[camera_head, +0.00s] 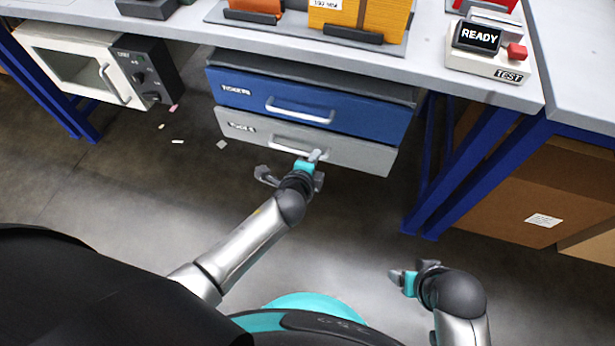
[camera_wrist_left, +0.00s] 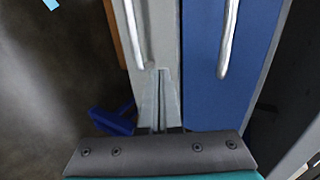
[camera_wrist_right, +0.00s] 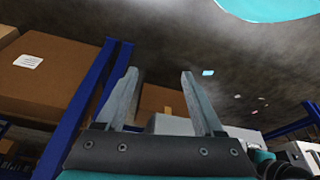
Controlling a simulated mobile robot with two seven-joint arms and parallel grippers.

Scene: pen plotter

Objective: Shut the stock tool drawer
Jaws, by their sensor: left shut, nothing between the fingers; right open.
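The grey tool drawer (camera_head: 358,153) is the lower of two drawers under the bench, with a pale bar handle (camera_head: 298,147). Its front looks about level with the blue drawer above; I cannot tell if a small gap remains. My left gripper (camera_head: 317,156) is shut and empty, its fingertips at the grey front near one end of the handle. In the left wrist view the shut fingers (camera_wrist_left: 160,78) overlap the grey front (camera_wrist_left: 165,35) beside the handle's end; contact is unclear. My right gripper (camera_wrist_right: 160,75) is open and empty, low and away from the drawers.
The blue drawer (camera_head: 350,118) has its own handle. A white oven-like box (camera_head: 75,60) hangs left. Blue bench legs (camera_head: 470,170) and cardboard boxes (camera_head: 530,200) stand right. The bench top (camera_head: 440,75) overhangs the drawers. The floor in front is mostly clear, with small scraps.

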